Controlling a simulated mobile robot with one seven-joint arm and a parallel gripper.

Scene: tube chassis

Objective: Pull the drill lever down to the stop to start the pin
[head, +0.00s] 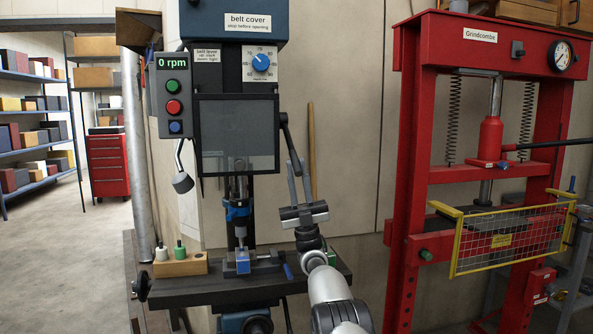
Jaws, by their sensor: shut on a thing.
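The drill lever (289,140) is a dark arm on the right side of the drill press. It slants down and slightly right from its hub. My gripper (298,166) is at its lower end, with its fingers pointing up on either side of the lever and shut on it. The fingers partly hide the lever's end. The drill head has a dark guard screen (236,134); a blue collar (237,211) and the chuck show below it. A blue-jawed vise (243,262) sits on the table under the chuck. The pin is too small to make out.
A wooden block (180,264) with a white and a green handled piece stands left on the drill table (200,288). A work lamp (182,182) hangs at the left. The display (172,63) reads 0 rpm. A red press (418,150) with a yellow mesh guard (512,240) stands right.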

